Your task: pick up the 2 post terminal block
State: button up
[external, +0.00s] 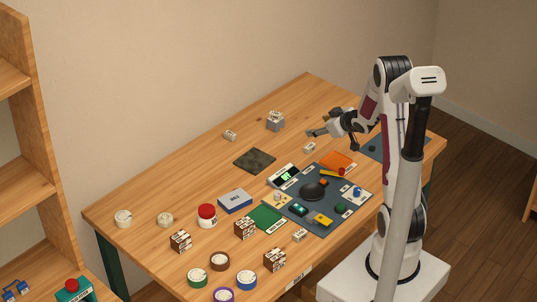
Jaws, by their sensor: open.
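Several small blocks could be the 2 post terminal block, and their labels are too small to read. One small pale block (310,148) lies on the table just below my gripper in the picture. Another pale block (230,135) lies further left, and a third (300,235) lies at the front edge of the dark mat. Dark brown blocks with white tops (180,241) stand at the front left. My gripper (314,133) is open and empty, pointing left above the back part of the table.
A grey block stack (275,120) stands left of my gripper. The dark mat (325,222) holds a black round item, a yellow item and small parts. A red-lidded jar (207,216), a blue-sided box (235,201) and tape rolls (246,280) stand leftward. The table's back left is clear.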

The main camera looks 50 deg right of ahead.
jog(key=t+y, duration=0.2)
send_near(311, 146)
jog(key=shift+w+a+r, duration=0.15)
jog(key=shift+w, duration=0.25)
jog(key=shift+w+a+r, duration=0.1)
jog(key=shift+w+r, duration=0.05)
jog(key=shift+w, duration=0.3)
jog(key=shift+s+f, duration=0.3)
jog(key=shift+f, duration=0.4)
jog(key=shift+w, duration=0.1)
jog(key=shift+x, duration=1.2)
jog(key=shift+d+x, duration=0.2)
jog(key=shift+x, duration=2.45)
